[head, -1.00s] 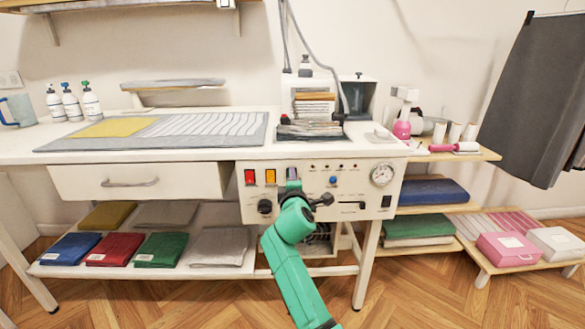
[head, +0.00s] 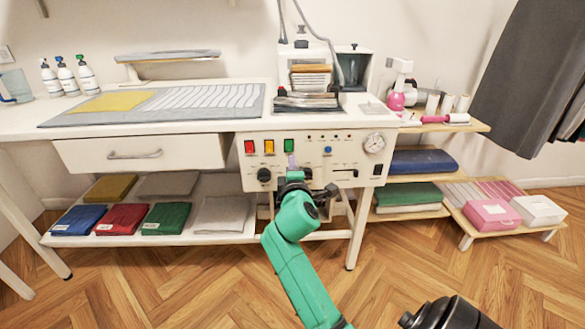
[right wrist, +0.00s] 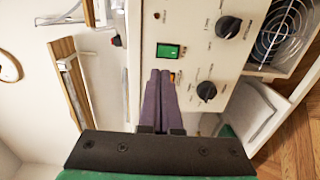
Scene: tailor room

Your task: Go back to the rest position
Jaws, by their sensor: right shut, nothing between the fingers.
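My right gripper (head: 291,160) is in front of the control panel (head: 345,147) of the white machine, just below the green switch (head: 289,146). My green right arm reaches up to it from the bottom of the head view. In the right wrist view, the two purple fingers (right wrist: 158,98) are together with nothing between them. The panel's green switch (right wrist: 168,50) shows just past the fingertips there, with black knobs (right wrist: 208,91) at the right. I cannot tell whether the fingers touch the panel. My left gripper is not in view.
The worktable holds a yellow cloth (head: 102,101) on a grey striped mat (head: 200,98). Folded cloths (head: 166,218) lie on the low shelf. A low stand at right bears a pink box (head: 492,215). The wooden floor (head: 190,285) in front is clear.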

